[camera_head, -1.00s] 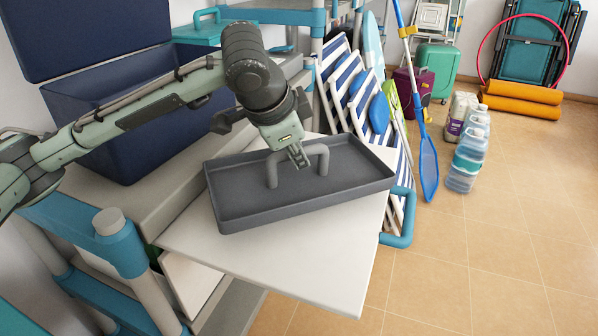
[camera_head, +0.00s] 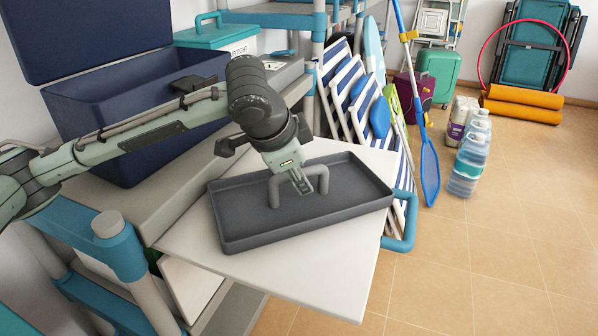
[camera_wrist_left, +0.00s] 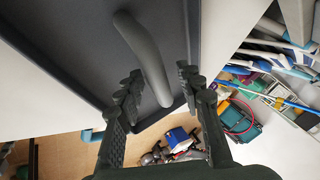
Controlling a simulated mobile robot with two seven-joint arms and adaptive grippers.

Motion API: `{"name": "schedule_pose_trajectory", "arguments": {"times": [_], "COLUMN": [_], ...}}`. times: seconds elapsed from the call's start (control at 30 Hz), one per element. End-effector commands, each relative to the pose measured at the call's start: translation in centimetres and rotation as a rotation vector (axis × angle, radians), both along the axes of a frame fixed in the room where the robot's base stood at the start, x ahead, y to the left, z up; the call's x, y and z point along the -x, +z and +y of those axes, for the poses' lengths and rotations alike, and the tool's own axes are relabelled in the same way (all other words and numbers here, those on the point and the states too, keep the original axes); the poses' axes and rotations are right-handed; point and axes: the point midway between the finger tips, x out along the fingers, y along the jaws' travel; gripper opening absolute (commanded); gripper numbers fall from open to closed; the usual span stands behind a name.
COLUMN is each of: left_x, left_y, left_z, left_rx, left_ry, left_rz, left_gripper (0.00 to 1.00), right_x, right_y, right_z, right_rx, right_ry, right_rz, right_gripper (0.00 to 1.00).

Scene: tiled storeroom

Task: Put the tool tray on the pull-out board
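The dark grey tool tray (camera_head: 236,236), with an arched grey handle (camera_head: 323,176), lies flat on the pale pull-out board (camera_head: 300,285). The tray is turned at an angle to the board, and its right end is close to the board's right edge. My left gripper (camera_head: 302,186) is down at the handle. In the left wrist view its two fingers (camera_wrist_left: 158,88) are spread, with the handle (camera_wrist_left: 148,58) between them and gaps at both sides. The tray floor (camera_wrist_left: 60,50) shows beyond. My right gripper is in neither view.
A navy open box (camera_head: 135,130) with a raised lid stands behind the board on the shelf. A teal box (camera_head: 225,38) is farther back. Striped folding chairs (camera_head: 350,95) lean by the board's right side. The board's front part is bare.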

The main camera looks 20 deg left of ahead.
Motion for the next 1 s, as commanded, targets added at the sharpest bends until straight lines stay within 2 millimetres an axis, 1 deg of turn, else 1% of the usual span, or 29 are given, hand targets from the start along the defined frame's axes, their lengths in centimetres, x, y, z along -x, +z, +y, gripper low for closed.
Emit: {"name": "schedule_pose_trajectory", "arguments": {"times": [0.17,0.27,0.4,0.6,0.73,1.0], "left_x": [1.2,2.4,4.0,5.8,6.3,6.5], "left_y": [2.2,4.1,6.6,9.1,9.8,9.9], "left_z": [0.1,0.3,0.4,0.6,0.7,0.7], "left_rx": [-0.001,0.000,0.000,0.000,0.000,0.000], "left_ry": [-0.001,-0.001,-0.001,0.000,0.000,0.001], "left_rz": [-0.004,-0.005,-0.006,-0.003,-0.003,-0.001], "left_gripper": [0.37,0.37,0.37,0.37,0.37,0.37], "right_x": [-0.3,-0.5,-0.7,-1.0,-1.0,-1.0], "right_y": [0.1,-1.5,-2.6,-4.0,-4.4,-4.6], "right_z": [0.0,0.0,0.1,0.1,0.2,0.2], "right_rx": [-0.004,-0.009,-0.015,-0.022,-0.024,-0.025], "right_ry": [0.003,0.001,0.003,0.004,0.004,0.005], "right_rz": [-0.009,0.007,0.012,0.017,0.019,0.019], "right_gripper": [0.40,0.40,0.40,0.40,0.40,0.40]}}
